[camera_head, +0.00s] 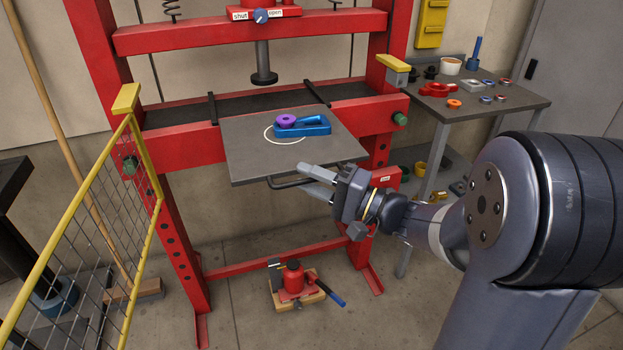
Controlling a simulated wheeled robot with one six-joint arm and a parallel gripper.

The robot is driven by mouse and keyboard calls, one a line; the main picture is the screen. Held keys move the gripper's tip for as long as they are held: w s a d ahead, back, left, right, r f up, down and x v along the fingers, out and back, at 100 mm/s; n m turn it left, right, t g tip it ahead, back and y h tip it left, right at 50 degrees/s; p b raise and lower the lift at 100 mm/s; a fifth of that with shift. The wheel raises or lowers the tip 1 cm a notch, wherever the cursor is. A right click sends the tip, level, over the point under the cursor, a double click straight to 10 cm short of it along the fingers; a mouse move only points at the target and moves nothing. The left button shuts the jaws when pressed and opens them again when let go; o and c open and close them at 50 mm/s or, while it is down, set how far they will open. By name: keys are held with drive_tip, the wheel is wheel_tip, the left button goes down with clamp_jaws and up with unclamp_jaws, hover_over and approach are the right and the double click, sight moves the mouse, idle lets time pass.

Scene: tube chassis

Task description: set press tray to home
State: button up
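The press tray (245,155) is a flat grey plate jutting forward out of the red press. A white ring is marked on it, and a blue block (318,128) with a purple ring-shaped part (286,121) sits there. A dark bar handle (285,185) hangs under the tray's front edge. My gripper (301,180) is at the right end of this handle, below the tray's front edge. Its two fingers are spread, one higher and one lower, and the handle's end appears near or between them. I cannot tell whether they touch it.
The press ram (263,68) stands above the bed behind the tray. A yellow mesh guard (85,230) stands at the left. A red bottle jack (292,279) is on the floor below. A side table (500,118) with small parts is at the right.

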clamp_jaws()
idle(0.3)
drive_tip(key=shift+w, duration=0.1)
